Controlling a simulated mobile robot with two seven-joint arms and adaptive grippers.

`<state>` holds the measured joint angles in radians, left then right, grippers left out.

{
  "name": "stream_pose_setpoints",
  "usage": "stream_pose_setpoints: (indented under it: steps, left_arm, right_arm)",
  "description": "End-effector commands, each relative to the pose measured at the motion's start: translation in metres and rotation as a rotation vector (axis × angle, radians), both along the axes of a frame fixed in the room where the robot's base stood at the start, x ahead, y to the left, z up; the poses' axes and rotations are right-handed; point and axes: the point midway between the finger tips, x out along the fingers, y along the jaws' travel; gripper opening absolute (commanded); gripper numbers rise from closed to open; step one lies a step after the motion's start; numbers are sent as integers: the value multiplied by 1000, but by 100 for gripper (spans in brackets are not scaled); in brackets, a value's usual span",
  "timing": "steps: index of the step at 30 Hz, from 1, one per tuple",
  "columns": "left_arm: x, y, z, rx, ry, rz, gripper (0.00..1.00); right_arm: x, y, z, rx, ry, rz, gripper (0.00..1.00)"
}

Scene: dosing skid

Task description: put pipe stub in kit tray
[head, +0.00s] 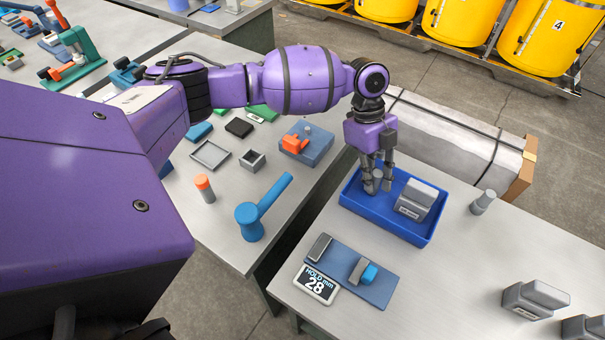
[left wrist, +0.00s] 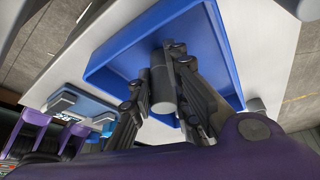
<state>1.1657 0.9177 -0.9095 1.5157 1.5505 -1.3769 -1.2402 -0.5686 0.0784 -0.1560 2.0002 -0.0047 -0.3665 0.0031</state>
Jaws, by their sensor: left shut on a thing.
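The kit tray (head: 424,236) is a blue, low-walled tray on the right-hand table; its wall also shows in the left wrist view (left wrist: 100,75). My left gripper (head: 376,186) reaches down over the left part of the tray. It is shut on a grey cylindrical pipe stub (head: 377,174). In the left wrist view the pipe stub (left wrist: 162,92) sits between the two fingers, with the tray floor behind it. I cannot tell whether its lower end touches the floor. A grey labelled block (head: 415,201) stands in the tray, right of the gripper. My right gripper is not in view.
Another grey cylinder (head: 483,202) stands right of the tray. A blue-grey gauge board (head: 345,270) with a display reading 28 lies in front. Grey blocks (head: 535,299) stand at lower right. The left table (head: 225,220) holds several parts, across a narrow gap.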

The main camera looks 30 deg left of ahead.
Motion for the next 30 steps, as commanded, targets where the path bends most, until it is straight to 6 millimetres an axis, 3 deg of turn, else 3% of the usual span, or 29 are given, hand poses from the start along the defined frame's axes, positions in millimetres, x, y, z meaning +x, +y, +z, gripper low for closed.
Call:
stream_pose_setpoints:
  steps: [3, 4, 8, 20, 23, 30]
  left_arm:
    - [0, -1, -4, 0, 0, -1, 0]
    - [0, 0, -4, 0, 0, -1, 19]
    - [0, 0, -3, 0, -2, -1, 36]
    - [2, 0, 5, -1, -5, 0, 36]
    - [5, 4, 16, -2, -5, 0, 36]
    - [14, 22, 64, 0, -6, 0, 36]
  right_arm:
    - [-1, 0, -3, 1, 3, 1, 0]
    - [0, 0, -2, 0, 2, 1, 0]
    - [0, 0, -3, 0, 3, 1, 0]
    - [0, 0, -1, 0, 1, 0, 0]
    - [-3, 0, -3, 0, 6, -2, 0]
    - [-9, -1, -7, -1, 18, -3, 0]
